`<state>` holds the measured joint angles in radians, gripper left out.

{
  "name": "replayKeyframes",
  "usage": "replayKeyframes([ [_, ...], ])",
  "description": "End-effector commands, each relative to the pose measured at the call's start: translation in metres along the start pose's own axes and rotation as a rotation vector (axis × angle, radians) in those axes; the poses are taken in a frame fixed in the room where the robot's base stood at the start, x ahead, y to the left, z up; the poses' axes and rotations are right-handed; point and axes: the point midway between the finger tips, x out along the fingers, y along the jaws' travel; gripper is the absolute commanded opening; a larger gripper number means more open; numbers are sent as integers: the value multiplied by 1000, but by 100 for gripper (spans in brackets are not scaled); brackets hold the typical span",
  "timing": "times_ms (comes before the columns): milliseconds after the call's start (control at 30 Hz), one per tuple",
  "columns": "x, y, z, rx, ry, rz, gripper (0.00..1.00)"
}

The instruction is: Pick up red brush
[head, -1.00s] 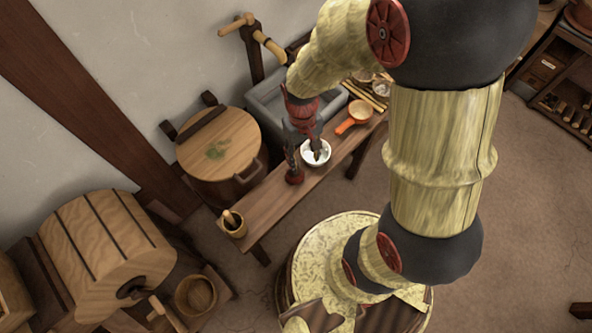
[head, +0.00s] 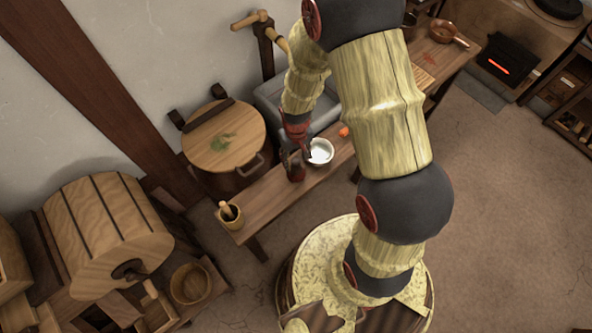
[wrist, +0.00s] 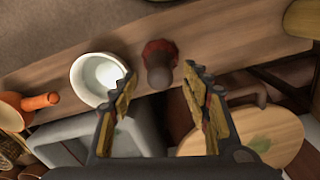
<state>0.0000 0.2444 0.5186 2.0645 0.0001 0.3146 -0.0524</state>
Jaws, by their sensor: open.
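The red brush (wrist: 158,50) stands on the wooden bench, with a dark rounded handle and red bristles around its far side in the wrist view. In the head view the brush (head: 296,170) is a small dark red shape, partly hidden by my gripper. My gripper (wrist: 158,84) is open and empty. In the wrist view its fingertips are on either side of the brush's near end, with gaps to both sides; I cannot tell how high they are above it. In the head view my gripper (head: 302,150) is right by the brush.
A white bowl (wrist: 90,70) stands on the bench (head: 268,205) close to the brush, near one finger. An orange-handled pan (wrist: 40,101) lies past the bowl. A mortar with pestle (head: 230,217) stands at the bench's near end. A lidded barrel (head: 215,150) and a grey basin (wrist: 75,140) are behind.

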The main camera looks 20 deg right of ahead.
Motion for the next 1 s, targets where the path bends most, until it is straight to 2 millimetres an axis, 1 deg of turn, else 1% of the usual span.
replayKeyframes([
  [33,11,0,1,0,-3,0,47],
  [133,21,0,0,0,-2,0,47],
  [367,22,0,0,0,1,0,47],
  [1000,22,0,0,0,1,0,12],
])
